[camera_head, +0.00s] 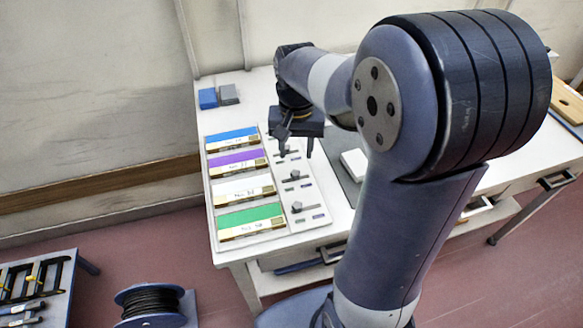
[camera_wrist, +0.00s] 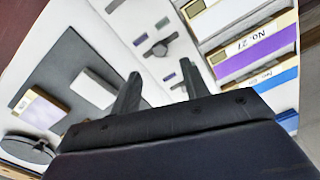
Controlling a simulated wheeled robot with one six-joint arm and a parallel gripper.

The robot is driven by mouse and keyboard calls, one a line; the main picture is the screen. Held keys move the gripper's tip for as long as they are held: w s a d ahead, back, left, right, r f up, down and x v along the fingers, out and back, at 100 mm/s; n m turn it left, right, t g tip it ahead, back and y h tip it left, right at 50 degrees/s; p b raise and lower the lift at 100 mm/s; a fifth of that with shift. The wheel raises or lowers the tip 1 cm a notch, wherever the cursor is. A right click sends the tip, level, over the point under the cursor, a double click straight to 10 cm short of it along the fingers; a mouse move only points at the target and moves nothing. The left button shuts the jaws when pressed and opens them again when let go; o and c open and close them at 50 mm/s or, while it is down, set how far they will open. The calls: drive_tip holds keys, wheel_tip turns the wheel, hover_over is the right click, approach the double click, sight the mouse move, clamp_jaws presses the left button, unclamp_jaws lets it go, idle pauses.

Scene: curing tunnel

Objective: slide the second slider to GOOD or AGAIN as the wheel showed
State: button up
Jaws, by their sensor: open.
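A pale panel (camera_head: 262,232) on the bench carries blue (camera_head: 232,136), purple (camera_head: 236,158), white (camera_head: 240,189) and green (camera_head: 250,214) rows. A dark slider knob (camera_head: 294,176) lies beside the white row and another knob (camera_head: 298,207) beside the green row. My gripper (camera_head: 295,153) is open and empty over the panel's far right part, near the purple row. In the wrist view, the white row's knob (camera_wrist: 158,48) is beyond the fingertips, and a small dark piece (camera_wrist: 179,86) shows between the fingers, in line with purple. The blue row's slider is hidden. GOOD and AGAIN are not readable.
A dark mat (camera_wrist: 60,75) with a pale block (camera_wrist: 93,88) lies beside the panel. A dark round thing (camera_wrist: 26,150) sits near the wrist view's lower left. Blue (camera_head: 207,98) and grey (camera_head: 229,94) blocks stand at the back left of the bench.

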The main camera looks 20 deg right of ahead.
sight(296, 172)
wheel_tip(296, 172, down, 7)
idle(0.3)
drive_tip(key=shift+c, duration=0.5)
clamp_jaws()
